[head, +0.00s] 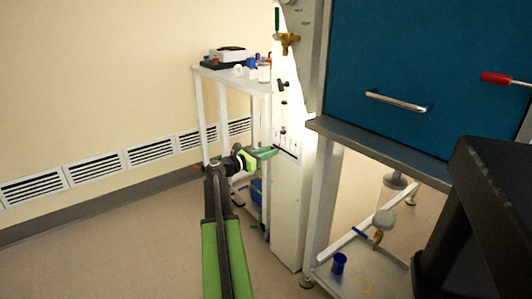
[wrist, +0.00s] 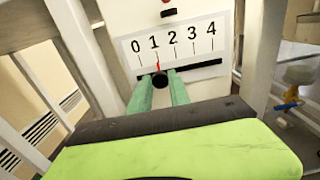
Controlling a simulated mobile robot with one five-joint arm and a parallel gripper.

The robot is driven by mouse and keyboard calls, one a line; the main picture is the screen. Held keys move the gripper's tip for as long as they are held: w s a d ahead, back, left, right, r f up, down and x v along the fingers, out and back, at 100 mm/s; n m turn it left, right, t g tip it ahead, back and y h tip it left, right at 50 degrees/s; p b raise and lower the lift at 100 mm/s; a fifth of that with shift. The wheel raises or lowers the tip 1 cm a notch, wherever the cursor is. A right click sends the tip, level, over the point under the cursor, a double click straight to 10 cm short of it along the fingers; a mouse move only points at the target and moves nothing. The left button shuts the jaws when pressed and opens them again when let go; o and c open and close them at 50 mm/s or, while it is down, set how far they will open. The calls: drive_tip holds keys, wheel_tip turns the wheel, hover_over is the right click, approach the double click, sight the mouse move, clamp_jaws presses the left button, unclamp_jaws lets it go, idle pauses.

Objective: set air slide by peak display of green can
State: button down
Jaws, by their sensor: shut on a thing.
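The air slide is a black knob (wrist: 159,80) on a dark horizontal slot in a white panel. Above it a scale plate (wrist: 196,42) reads 0 to 4, and a red pointer (wrist: 157,61) stands at about the 1 mark. My gripper (wrist: 160,92) has its green fingers closed on either side of the knob. In the head view my gripper (head: 268,152) reaches the front of the white cabinet (head: 291,205). I cannot make out the green can or a peak display in either view.
A white shelf cart (head: 231,78) with bottles and a dark device stands behind my gripper. The blue-fronted glovebox (head: 420,65) and its frame are close on the right. A blue cup (head: 339,263) sits on the low shelf. Floor is clear at left.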

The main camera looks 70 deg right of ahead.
drive_tip(key=c, duration=1.2)
unclamp_jaws()
drive_tip(key=shift+a, duration=0.1)
drive_tip(key=v, duration=1.7)
drive_tip(key=shift+a+f, duration=0.1)
